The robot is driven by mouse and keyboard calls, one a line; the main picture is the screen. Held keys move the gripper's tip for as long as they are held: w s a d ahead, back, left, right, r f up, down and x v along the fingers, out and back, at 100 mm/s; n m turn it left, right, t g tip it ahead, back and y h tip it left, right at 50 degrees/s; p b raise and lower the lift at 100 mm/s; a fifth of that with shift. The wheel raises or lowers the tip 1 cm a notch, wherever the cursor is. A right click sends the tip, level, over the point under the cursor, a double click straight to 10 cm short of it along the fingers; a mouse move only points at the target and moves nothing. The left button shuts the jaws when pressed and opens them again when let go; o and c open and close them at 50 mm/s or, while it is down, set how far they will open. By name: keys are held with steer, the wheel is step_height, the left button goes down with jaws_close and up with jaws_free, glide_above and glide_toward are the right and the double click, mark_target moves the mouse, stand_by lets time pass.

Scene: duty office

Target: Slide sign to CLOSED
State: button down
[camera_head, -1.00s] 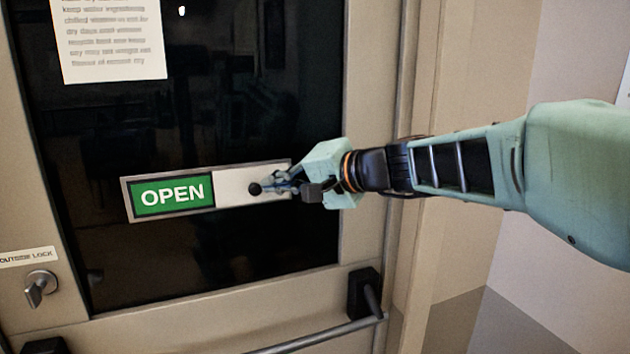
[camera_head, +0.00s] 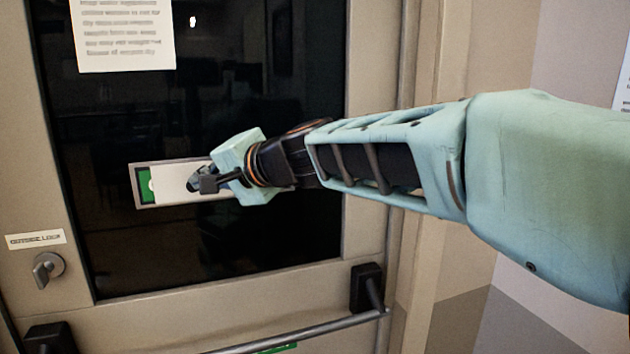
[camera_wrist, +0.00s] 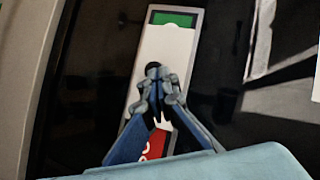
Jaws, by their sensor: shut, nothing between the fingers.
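The sliding sign (camera_head: 134,190) is mounted on the dark door glass. Its white sliding panel (camera_head: 172,183) covers most of the green OPEN side, leaving a narrow green strip (camera_head: 146,192) with part of a white letter at the left end. In the wrist view the panel (camera_wrist: 165,45) lies between green at the top and a partly exposed red area (camera_wrist: 155,147) with white lettering. My gripper (camera_head: 198,180) is shut, its fingertips (camera_wrist: 162,82) against or just beside the black knob (camera_wrist: 152,69) on the panel. My gripper and arm hide the sign's right end in the head view.
A paper notice (camera_head: 122,35) hangs on the upper glass. A lock (camera_head: 47,269) sits at lower left beneath its label. A push bar (camera_head: 290,337) crosses the door below the glass. The glass around the sign is clear.

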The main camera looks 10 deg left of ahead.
steer(key=shift+s+a, duration=0.2)
steer(key=shift+a, duration=0.3)
steer(key=shift+s+a, duration=0.2)
steer(key=shift+a, duration=0.3)
